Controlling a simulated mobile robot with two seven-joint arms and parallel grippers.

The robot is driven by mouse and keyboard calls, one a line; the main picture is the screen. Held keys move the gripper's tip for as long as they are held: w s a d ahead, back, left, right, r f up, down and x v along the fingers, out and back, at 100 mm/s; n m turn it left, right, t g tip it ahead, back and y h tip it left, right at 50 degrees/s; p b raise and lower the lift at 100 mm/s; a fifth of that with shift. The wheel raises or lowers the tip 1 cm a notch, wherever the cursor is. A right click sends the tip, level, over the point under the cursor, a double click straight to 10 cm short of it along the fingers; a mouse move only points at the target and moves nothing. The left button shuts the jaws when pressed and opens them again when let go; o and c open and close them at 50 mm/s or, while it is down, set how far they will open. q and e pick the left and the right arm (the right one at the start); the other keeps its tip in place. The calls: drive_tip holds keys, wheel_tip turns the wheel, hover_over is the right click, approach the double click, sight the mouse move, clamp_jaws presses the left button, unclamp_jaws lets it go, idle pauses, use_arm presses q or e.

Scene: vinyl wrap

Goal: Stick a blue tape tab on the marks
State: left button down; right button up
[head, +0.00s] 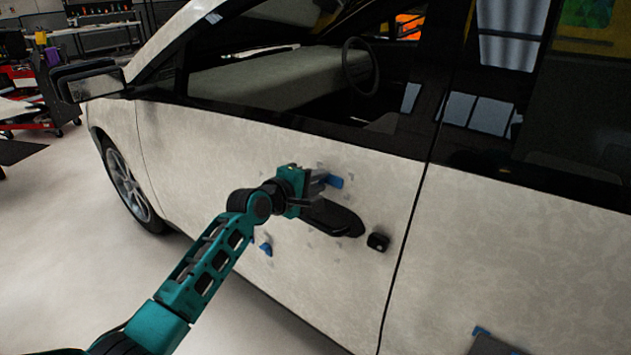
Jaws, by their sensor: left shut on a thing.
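My left gripper (319,187) reaches in from the left and is at the pale car door (200,150), just above the black door handle (336,218). It is shut on a small blue tape tab (335,181) that sticks out past its fingertips. I cannot tell whether this tab touches the door. Another blue tab (266,249) is on the door below and left of the handle, partly beside my forearm. Faint grey marks (349,181) show on the door around the handle. My right gripper is out of view.
A small black block (378,242) sits on the door right of the handle. A dark grey surface (490,346) with a blue piece (481,331) on its edge is at the lower right. The side mirror (90,82) juts out at upper left.

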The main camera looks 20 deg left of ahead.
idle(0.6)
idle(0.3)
use_arm(q)
drive_tip(key=c, duration=0.9)
unclamp_jaws()
drive_tip(key=p+v, duration=0.2)
drive_tip(key=v, duration=1)
drive_tip(key=s+d+f+m+g+y, duration=0.1)
drive_tip(key=s+d+f+m, duration=0.1)
drive_tip(key=s+f+m, duration=0.3)
drive_tip(key=s+d+f+m+g+y, duration=0.1)
drive_tip(key=s+d+f+m, duration=0.1)
drive_tip(key=s+f+m, duration=0.4)
drive_tip(key=s+d+f+m+g+y, duration=0.1)
drive_tip(key=s+f+m, duration=0.4)
drive_tip(key=s+f, duration=0.7)
drive_tip(key=shift+s+d+f+m+g, duration=0.15)
drive_tip(key=shift+s+d+m+g, duration=0.15)
drive_tip(key=shift+s+d, duration=0.2)
